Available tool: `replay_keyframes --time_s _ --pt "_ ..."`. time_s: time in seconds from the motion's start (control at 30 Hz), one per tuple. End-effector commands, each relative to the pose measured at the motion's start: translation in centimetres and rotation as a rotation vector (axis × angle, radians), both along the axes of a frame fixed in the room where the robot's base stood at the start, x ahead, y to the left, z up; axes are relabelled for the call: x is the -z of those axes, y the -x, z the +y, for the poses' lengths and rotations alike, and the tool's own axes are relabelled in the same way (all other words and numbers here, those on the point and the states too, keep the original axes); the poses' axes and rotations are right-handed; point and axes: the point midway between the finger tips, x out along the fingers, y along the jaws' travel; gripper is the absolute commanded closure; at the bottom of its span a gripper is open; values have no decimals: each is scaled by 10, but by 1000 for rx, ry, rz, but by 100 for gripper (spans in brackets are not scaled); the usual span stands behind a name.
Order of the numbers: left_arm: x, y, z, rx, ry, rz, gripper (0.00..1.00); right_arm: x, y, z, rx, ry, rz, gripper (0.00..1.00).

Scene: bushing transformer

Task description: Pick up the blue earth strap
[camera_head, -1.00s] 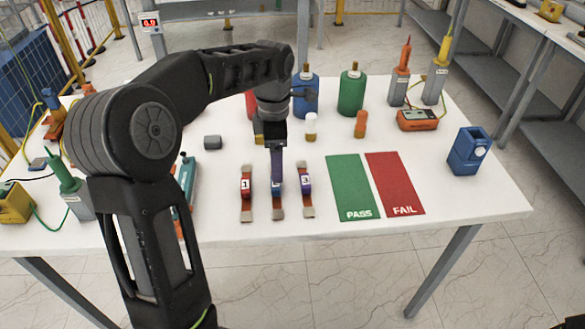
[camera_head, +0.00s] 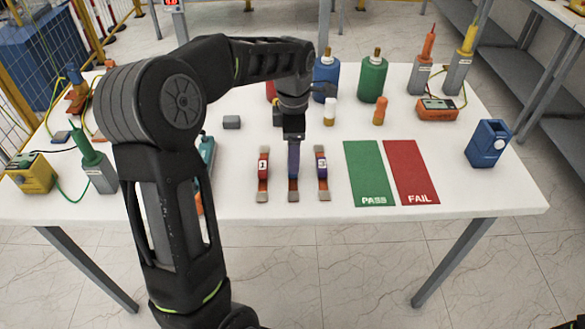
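Three straps with orange-brown ends lie in a row on the white table. The left one (camera_head: 263,174) has a red block marked 1. The right one (camera_head: 322,175) has a purple-blue block. The middle strap (camera_head: 293,195) lies between them, and its block is mostly hidden behind my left gripper (camera_head: 293,176), so I cannot read its number or be sure of its colour. My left gripper points down over the middle strap. Its fingers are seen edge-on, so their gap and any contact are hidden.
Green PASS (camera_head: 368,173) and red FAIL (camera_head: 411,172) mats lie to the right. A blue device (camera_head: 487,145) stands farther right. Blue (camera_head: 326,78) and green (camera_head: 372,80) bottles stand behind. The white table (camera_head: 330,208) is clear in front of the mats.

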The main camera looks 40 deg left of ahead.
Motion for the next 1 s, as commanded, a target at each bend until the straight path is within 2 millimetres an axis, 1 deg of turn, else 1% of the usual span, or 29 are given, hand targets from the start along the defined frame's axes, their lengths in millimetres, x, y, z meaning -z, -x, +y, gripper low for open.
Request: replay_keyframes --time_s 0.07,0.2,0.3,0.4,1.0 --pt "7 1 1 0 1 4 24 -5 0 0 1 1 1 64" --pt "27 0 3 -1 3 7 24 -13 1 -1 1 3 4 64" --pt "41 0 3 0 1 4 24 -14 2 -1 1 3 5 64" --pt "48 -1 3 0 0 2 24 -14 2 -1 2 4 6 64" --pt "49 -1 3 0 1 1 24 -13 2 -1 1 4 6 64"
